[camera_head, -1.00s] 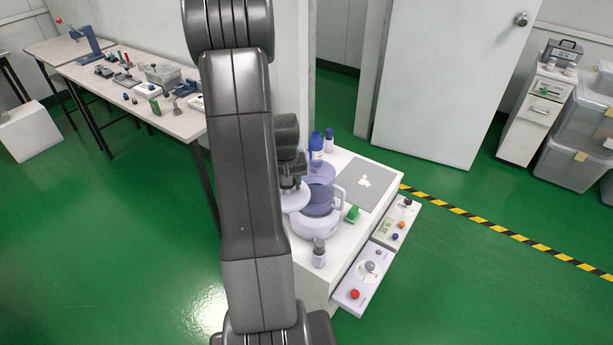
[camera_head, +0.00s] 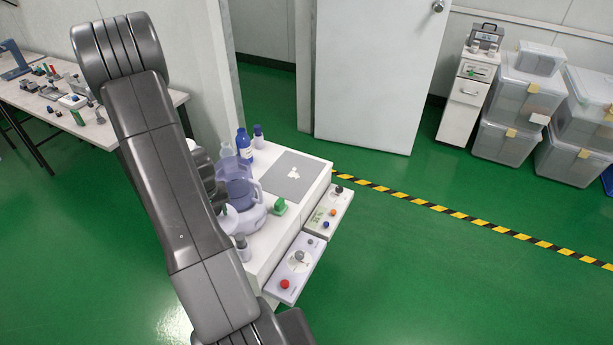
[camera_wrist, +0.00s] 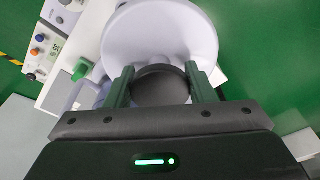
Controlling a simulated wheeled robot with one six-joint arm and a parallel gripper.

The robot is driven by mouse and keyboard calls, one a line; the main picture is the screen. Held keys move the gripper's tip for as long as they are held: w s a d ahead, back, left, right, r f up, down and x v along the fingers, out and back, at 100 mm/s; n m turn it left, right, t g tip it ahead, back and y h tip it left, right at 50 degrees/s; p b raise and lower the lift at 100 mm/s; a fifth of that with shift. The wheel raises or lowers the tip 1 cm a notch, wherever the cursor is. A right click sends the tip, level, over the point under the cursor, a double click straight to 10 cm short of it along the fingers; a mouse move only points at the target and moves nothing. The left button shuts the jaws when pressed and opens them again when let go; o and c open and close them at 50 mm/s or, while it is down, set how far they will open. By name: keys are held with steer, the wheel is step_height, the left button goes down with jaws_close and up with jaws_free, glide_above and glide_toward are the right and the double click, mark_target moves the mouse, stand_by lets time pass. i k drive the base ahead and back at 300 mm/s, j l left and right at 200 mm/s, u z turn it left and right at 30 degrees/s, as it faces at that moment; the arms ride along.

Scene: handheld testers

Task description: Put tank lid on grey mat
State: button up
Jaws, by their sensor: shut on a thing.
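The tank lid (camera_wrist: 160,35) is a pale lavender disc with a dark round knob (camera_wrist: 160,85). In the wrist view my gripper (camera_wrist: 160,78) is shut on the knob, a finger at each side. In the head view my arm hides most of the lid and gripper; a pale edge of the lid (camera_head: 228,220) shows beside the tank. The lavender tank (camera_head: 243,205) with its handle stands on the white cabinet top. The grey mat (camera_head: 291,178) lies to the right of the tank, with small white pieces on its middle.
A green object (camera_head: 279,207) stands between tank and mat. A blue bottle (camera_head: 244,144) and a smaller bottle (camera_head: 258,137) stand behind; a grey-capped bottle (camera_head: 242,247) stands in front. Control panels (camera_head: 295,270) stick out at the cabinet's right side. Floor to the right is clear.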

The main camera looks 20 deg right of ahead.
mark_target(291, 174)
steer(key=k+l+u, duration=0.1)
steer(key=l+u, duration=0.35)
steer(key=l, duration=1.5)
steer(key=i+l+u, duration=0.2)
steer(key=i+l, duration=0.3)
steer(key=i, duration=0.35)
